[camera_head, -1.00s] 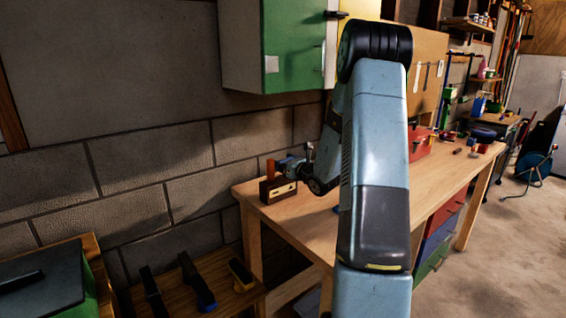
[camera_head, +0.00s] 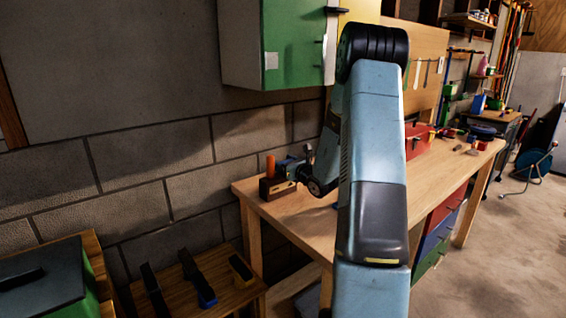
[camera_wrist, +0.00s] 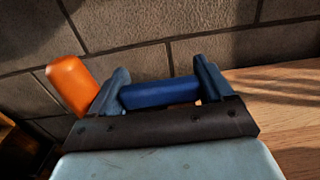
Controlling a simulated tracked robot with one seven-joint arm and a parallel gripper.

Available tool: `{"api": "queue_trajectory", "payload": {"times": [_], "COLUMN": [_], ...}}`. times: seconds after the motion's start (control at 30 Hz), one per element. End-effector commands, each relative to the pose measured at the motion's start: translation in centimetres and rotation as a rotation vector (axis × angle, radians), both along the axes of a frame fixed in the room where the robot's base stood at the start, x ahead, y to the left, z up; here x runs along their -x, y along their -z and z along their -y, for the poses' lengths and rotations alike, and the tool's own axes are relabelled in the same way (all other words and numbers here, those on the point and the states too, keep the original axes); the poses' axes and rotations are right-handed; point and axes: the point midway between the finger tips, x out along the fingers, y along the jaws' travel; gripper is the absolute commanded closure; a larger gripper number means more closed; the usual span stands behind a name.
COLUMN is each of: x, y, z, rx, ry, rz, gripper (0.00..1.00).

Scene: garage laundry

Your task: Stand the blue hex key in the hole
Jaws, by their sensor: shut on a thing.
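My gripper (camera_wrist: 162,88) is shut on a thick blue bar, taken to be the blue hex key (camera_wrist: 160,93), which lies crosswise between its two fingers in the wrist view. The key's lower part is hidden behind my gripper's body. No hole can be made out.
The workbench (camera_head: 425,185) is mostly bare, with a red box (camera_head: 417,142) and small tools farther back. A block wall (camera_head: 140,160) stands close behind. A green cabinet (camera_head: 290,45) hangs above. A low shelf (camera_head: 225,290) with dark tools stands at the lower left.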

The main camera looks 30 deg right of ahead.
Motion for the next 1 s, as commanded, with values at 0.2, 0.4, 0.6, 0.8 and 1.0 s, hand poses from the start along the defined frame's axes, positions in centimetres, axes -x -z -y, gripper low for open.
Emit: {"api": "queue_trajectory", "payload": {"times": [0.2, 0.4, 0.6, 0.8, 1.0], "x": [0.0, 0.0, 0.0, 0.0, 0.0], "y": [0.6, 1.0, 1.5, 2.0, 2.0], "z": [0.0, 0.0, 0.0, 0.0, 0.0], "rx": [0.000, 0.000, -0.001, -0.001, 0.000], "ry": [0.000, 0.000, 0.001, 0.001, 0.001], "rz": [-0.001, -0.001, 0.000, 0.000, 0.000], "gripper": [0.50, 0.50, 0.50, 0.50, 0.50]}}
